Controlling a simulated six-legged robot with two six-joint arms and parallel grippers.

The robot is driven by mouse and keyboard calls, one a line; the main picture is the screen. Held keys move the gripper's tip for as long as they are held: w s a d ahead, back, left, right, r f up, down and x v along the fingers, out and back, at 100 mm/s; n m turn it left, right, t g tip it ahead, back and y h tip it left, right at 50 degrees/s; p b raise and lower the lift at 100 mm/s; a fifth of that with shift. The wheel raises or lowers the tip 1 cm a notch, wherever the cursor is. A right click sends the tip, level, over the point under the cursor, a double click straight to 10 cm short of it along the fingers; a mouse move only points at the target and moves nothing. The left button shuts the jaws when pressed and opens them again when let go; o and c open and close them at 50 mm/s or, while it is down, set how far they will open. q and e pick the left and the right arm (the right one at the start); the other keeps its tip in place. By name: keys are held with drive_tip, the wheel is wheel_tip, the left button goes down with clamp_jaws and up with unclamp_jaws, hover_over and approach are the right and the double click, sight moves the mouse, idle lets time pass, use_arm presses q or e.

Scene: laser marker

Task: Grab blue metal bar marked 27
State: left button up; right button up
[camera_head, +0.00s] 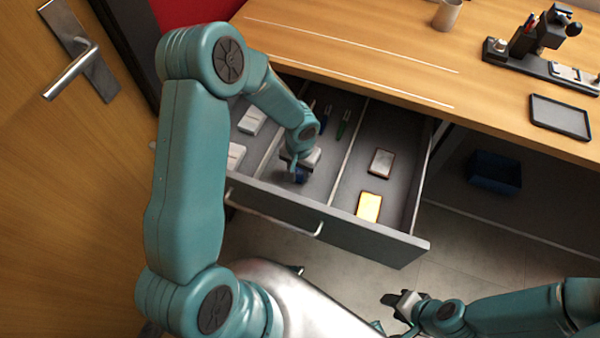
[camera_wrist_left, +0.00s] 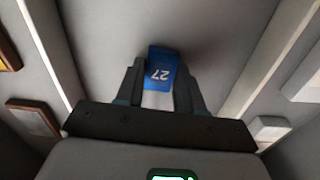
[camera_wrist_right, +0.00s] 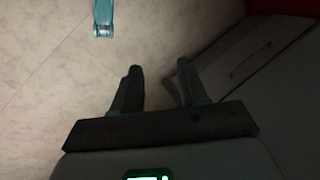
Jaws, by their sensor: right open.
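The blue metal bar marked 27 (camera_wrist_left: 161,70) is between the two fingers of my left gripper (camera_wrist_left: 160,80) in the left wrist view. Its number reads upside down there, and its lower part looks pale. The fingers lie close along both sides; I cannot tell whether they press on it.
The drawer's right compartment holds a yellow block (camera_head: 369,207) and a brown-edged block (camera_head: 381,163). Pale blocks (camera_head: 252,121) lie in the left compartment. Thin dividers (camera_head: 346,156) flank my left gripper. The wooden desk (camera_head: 400,75) overhangs the drawer's back. A door (camera_head: 70,200) stands left.

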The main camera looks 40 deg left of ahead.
use_arm(q)
drive_tip(key=c, duration=0.5)
drive_tip(key=shift+r, duration=0.15)
